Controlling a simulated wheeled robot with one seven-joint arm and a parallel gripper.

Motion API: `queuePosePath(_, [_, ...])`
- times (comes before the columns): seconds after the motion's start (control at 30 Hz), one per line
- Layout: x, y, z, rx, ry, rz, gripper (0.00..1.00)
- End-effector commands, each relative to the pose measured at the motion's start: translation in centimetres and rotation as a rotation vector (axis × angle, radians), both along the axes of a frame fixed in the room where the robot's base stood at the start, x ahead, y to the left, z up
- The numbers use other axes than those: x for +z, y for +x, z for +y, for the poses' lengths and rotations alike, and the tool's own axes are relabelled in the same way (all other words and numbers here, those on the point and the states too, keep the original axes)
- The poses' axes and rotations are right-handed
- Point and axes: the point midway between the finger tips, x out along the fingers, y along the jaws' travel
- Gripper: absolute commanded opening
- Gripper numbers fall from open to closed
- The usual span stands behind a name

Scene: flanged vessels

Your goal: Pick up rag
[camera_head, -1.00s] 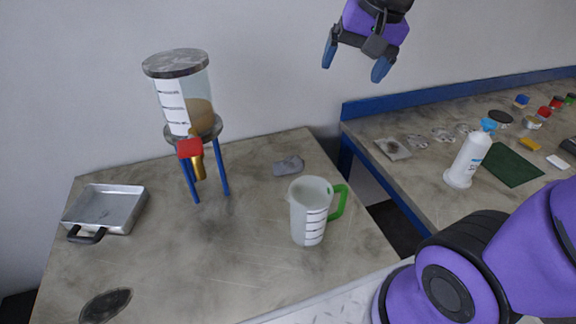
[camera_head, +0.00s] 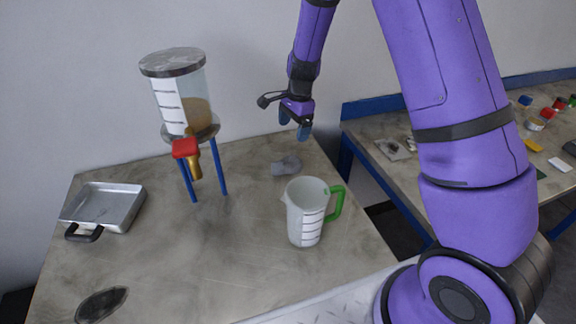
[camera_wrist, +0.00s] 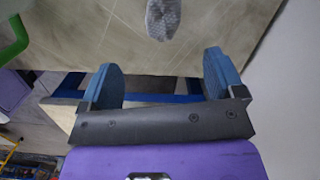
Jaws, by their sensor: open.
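The rag (camera_head: 286,165) is a small crumpled grey cloth lying on the table behind the measuring jug. It also shows in the wrist view (camera_wrist: 163,18) at the top edge, partly cut off. My gripper (camera_head: 294,125) is above and just beyond the rag in the head view, pointing down. In the wrist view my gripper (camera_wrist: 160,82) has its two blue fingers apart with nothing between them. The rag lies ahead of the fingertips, apart from them.
A clear jug (camera_head: 306,212) with a green handle stands close in front of the rag. A vessel (camera_head: 183,95) on blue legs with a red-handled valve (camera_head: 186,148) stands left. A metal pan (camera_head: 104,206) lies far left. A side bench (camera_head: 368,128) is at right.

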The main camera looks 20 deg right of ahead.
Motion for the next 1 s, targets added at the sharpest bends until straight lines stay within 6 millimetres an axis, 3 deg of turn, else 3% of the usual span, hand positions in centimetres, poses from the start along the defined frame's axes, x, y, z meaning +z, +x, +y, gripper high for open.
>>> queuePosePath(0.1, [-1.9,0.6,0.1,-0.039,-0.013,0.019,0.88])
queuePosePath(0.37, [-4.3,0.7,0.3,-0.06,-0.018,0.027,0.88])
queuePosePath(0.6, [-7.6,0.6,0.6,-0.059,-0.018,0.026,0.88])
queuePosePath(0.83, [-9.0,0.6,0.8,-0.059,-0.017,0.025,0.88])
queuePosePath(1.0, [-11.2,0.5,1.1,-0.058,-0.018,0.027,0.88])
